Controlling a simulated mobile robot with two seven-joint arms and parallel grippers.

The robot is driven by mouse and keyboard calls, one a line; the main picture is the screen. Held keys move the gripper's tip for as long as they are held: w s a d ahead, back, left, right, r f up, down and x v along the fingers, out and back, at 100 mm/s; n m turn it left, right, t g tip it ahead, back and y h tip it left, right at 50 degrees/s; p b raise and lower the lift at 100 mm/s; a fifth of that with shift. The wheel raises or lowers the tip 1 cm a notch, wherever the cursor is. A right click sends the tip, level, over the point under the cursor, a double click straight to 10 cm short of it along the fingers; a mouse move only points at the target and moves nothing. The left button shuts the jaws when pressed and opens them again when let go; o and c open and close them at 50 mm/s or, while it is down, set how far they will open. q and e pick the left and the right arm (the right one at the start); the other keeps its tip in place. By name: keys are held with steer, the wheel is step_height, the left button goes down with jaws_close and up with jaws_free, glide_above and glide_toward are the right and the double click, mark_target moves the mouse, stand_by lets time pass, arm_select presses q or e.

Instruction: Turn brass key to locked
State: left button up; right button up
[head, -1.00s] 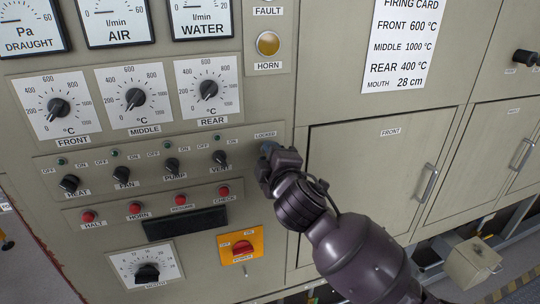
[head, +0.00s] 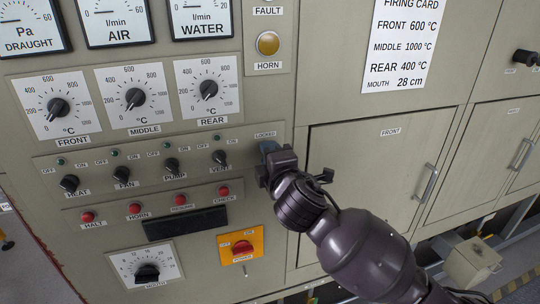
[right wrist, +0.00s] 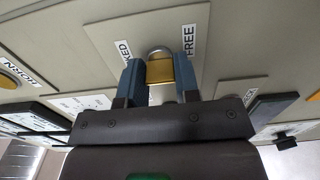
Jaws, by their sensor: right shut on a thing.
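The brass key (right wrist: 160,70) shows in the right wrist view, with a silvery round part at its far end against the panel. My right gripper (right wrist: 160,78) has its two blue fingers on either side of the key and is shut on it. The FREE label (right wrist: 190,40) is right of the key, and a partly covered LOCKED label (right wrist: 124,50) is left of it. In the head view my right gripper (head: 267,152) is at the panel just under the LOCKED label (head: 265,134) and hides the key. My left gripper is not in view.
A row of black switches (head: 172,165) and red buttons (head: 178,209) lies left of my right gripper. An orange plate with a red power switch (head: 242,248) is below it. A cabinet door (head: 370,165) with a handle is to the right.

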steer(key=o, duration=0.9)
steer(key=shift+s, duration=0.15)
steer(key=b+v, duration=0.1)
steer(key=v, duration=0.9)
steer(key=shift+s+d+b, duration=0.1)
steer(key=shift+s+b, duration=0.2)
